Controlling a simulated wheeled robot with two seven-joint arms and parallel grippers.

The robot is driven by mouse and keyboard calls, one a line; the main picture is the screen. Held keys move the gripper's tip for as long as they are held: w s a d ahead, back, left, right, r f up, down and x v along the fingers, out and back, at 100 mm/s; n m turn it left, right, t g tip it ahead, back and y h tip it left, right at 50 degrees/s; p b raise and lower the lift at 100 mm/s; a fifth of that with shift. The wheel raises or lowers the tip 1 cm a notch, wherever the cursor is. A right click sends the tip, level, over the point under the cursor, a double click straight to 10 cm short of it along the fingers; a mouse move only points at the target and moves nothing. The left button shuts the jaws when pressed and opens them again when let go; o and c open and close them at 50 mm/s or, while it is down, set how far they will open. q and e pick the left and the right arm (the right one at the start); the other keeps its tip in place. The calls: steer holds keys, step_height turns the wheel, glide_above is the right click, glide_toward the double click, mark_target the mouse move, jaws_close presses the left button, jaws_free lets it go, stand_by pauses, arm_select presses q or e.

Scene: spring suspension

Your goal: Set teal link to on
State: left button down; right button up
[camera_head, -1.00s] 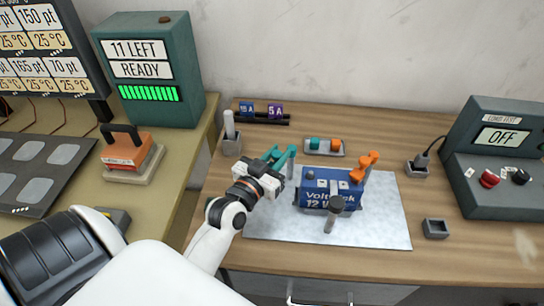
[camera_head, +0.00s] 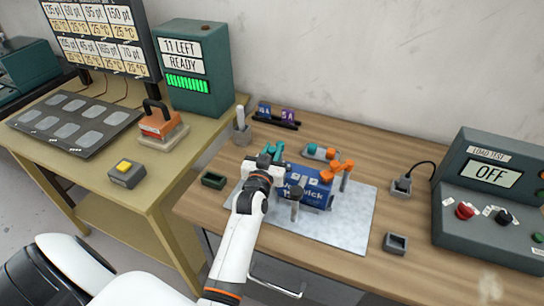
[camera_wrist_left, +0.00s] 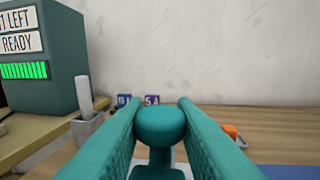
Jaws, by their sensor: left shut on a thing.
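My left gripper (camera_head: 271,152) is at the left end of the blue battery block (camera_head: 318,192), on the grey mat (camera_head: 345,222). In the left wrist view its two teal fingers are shut on a teal rounded knob (camera_wrist_left: 160,125), which looks like the teal link's. In the head view the teal link cannot be told clearly from the teal fingers, and my arm hides part of that end. An orange link (camera_head: 338,168) is at the battery's right end, beside a grey post. The load test box (camera_head: 490,173) reads OFF. My right gripper is not in view.
A dark-topped grey tool (camera_head: 295,203) stands in front of the battery. A green bin (camera_head: 213,180), a grey bin (camera_head: 396,243) and a cup (camera_head: 242,135) stand around the mat.

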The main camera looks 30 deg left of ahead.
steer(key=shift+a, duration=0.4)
arm_select(q)
steer(key=c, duration=1.2)
jaws_free()
steer(key=shift+w+d, duration=0.1)
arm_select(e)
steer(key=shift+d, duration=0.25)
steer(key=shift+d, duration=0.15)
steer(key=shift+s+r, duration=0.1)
